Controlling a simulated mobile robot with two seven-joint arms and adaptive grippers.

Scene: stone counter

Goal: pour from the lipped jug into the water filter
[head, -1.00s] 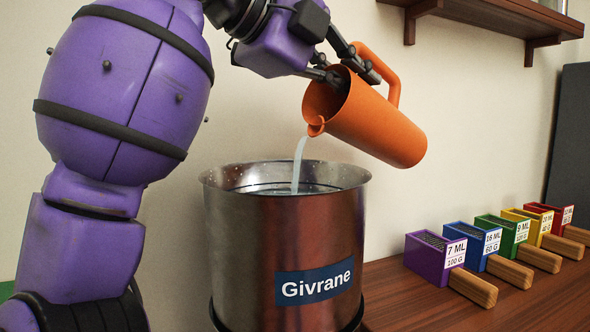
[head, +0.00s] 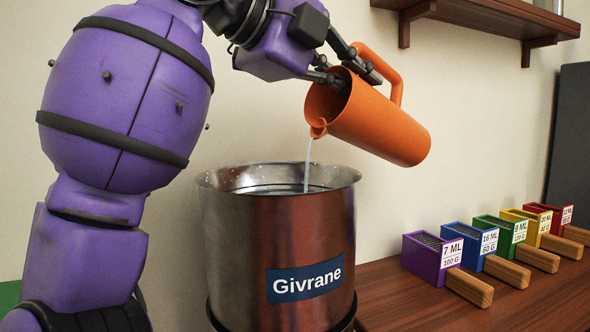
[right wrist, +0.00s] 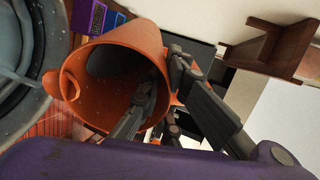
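The orange lipped jug (head: 378,128) is tilted with its lip down to the left, above the water filter. My right gripper (head: 352,73) is shut on the jug's wall near the handle; the right wrist view shows one finger inside the mouth of the jug (right wrist: 150,45) and one outside. A thin pale stream (head: 308,165) falls from the lip into the filter. The water filter (head: 235,245) is an open metal cylinder labelled Givrane, with liquid visible inside below its rim. It shows partly in the right wrist view (right wrist: 28,88). My left gripper is not in view.
Several coloured boxes with wooden handles, the nearest purple (head: 425,258), stand in a row on the wooden surface (head: 395,300) at the right. A wooden shelf (head: 480,15) hangs above right. A dark panel (head: 570,135) stands at the far right.

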